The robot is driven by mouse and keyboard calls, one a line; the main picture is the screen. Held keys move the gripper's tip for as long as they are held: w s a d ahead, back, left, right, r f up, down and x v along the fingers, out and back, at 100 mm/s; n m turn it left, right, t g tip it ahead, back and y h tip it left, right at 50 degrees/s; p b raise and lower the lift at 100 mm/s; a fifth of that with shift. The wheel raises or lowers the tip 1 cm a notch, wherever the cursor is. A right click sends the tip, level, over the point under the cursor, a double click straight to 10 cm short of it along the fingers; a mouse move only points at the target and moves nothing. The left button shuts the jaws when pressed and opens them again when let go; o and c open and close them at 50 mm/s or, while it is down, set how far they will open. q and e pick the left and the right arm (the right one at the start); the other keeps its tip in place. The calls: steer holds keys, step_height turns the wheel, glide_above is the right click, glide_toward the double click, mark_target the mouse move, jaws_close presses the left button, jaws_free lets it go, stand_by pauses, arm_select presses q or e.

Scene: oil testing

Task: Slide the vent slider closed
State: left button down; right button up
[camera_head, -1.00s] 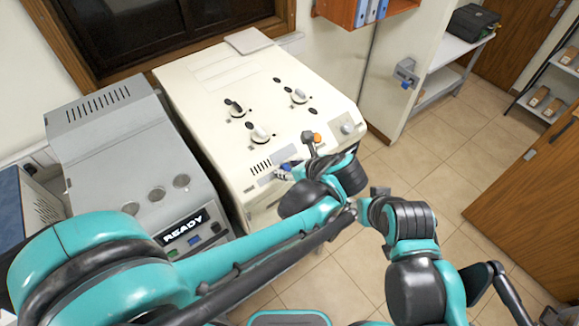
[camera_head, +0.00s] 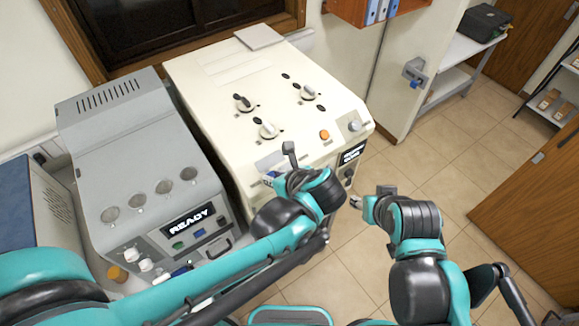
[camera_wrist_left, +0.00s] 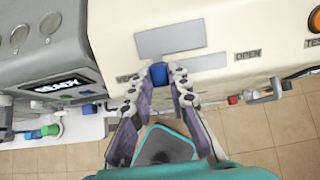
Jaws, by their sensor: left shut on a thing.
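The cream machine (camera_head: 240,85) has a front edge with a vent slider, whose blue knob (camera_wrist_left: 158,74) shows in the left wrist view. My left gripper (camera_wrist_left: 165,82) is shut on this knob, one finger on each side. It sits just right of the partly hidden VENT label; the OPEN label (camera_wrist_left: 248,55) is farther right. Grey plates (camera_wrist_left: 170,40) lie above the knob, and no dark vent slots show. In the head view my left gripper (camera_head: 271,178) is at the machine's front left, partly hidden by its wrist. My right gripper (camera_head: 357,202) is apart from the machine, its fingers unclear.
A grey machine with a READY display (camera_head: 188,219) stands close on the left. Dark-and-white knobs (camera_head: 268,129) and an orange button (camera_head: 324,134) are on the cream machine's top. Tiled floor (camera_head: 440,150) is free to the right.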

arm_select(q)
steer(key=shift+s+a, duration=0.15)
steer(key=shift+a, duration=0.1)
steer(key=shift+d, duration=0.15)
arm_select(e)
steer(key=shift+w+d, duration=0.1)
steer(key=shift+d, duration=0.15)
arm_select(q)
steer(key=c, duration=1.6)
jaws_free()
steer(key=shift+o, duration=0.8)
steer(key=shift+s+a, duration=0.1)
steer(key=shift+a, duration=0.1)
arm_select(e)
steer(key=shift+a, duration=0.2)
arm_select(q)
steer(key=shift+d, duration=0.1)
